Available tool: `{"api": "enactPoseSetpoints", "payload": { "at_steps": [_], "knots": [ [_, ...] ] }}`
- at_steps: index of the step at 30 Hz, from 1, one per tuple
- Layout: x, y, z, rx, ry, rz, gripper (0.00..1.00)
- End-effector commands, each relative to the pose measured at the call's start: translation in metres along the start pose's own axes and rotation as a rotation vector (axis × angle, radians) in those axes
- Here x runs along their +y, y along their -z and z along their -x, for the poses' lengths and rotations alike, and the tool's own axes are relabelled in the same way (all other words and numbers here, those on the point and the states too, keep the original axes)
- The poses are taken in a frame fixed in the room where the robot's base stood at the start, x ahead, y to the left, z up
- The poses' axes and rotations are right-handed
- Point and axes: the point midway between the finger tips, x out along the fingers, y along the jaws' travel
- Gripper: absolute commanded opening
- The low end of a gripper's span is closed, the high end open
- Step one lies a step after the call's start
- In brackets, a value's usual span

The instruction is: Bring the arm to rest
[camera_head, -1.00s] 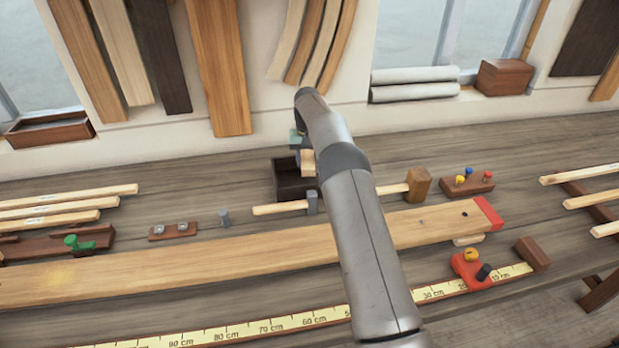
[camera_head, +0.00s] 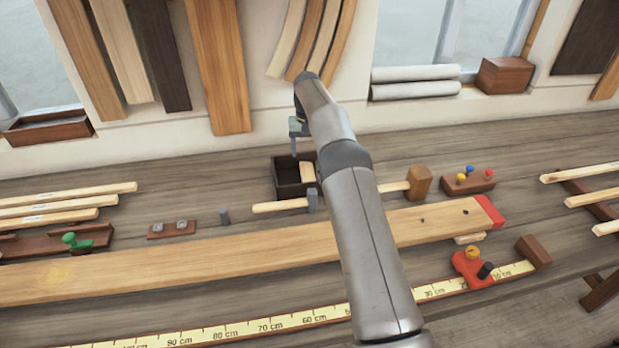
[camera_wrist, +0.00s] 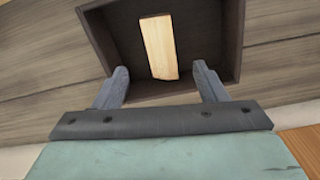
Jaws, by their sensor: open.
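My gripper (camera_head: 297,144) is in the air above a small dark box (camera_head: 287,179), towards the back of the bench. The wrist view shows my two gripper fingers (camera_wrist: 162,88) spread apart with nothing between them. Beyond them is the open dark box (camera_wrist: 102,42) with a pale wood block (camera_wrist: 159,47) lying inside. In the head view the block (camera_head: 307,171) shows in the box beside my arm. My forearm hides part of the bench and part of the long plank.
A long plank (camera_head: 150,265) with a red end crosses the bench. A mallet (camera_head: 418,182), a yellow measuring strip (camera_head: 238,327), a red tool (camera_head: 470,267), a green-knobbed tool (camera_head: 75,242) and a peg block (camera_head: 467,181) lie around. Boards (camera_head: 218,65) lean on the wall behind.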

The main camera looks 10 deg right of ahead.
Motion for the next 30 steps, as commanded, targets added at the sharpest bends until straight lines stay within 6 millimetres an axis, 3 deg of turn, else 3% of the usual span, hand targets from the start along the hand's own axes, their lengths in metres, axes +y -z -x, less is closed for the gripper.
{"api": "enactPoseSetpoints", "payload": {
  "at_steps": [7, 23, 26, 30],
  "knots": [
    [0.0, 0.0, 0.033, 0.0, 0.0, 0.0, 0.66],
    [0.001, -0.003, 0.043, 0.001, 0.0, 0.001, 0.66],
    [0.002, -0.012, 0.061, 0.006, 0.001, 0.005, 0.66],
    [0.008, -0.046, 0.1, 0.02, 0.004, 0.017, 0.66]
  ]
}}
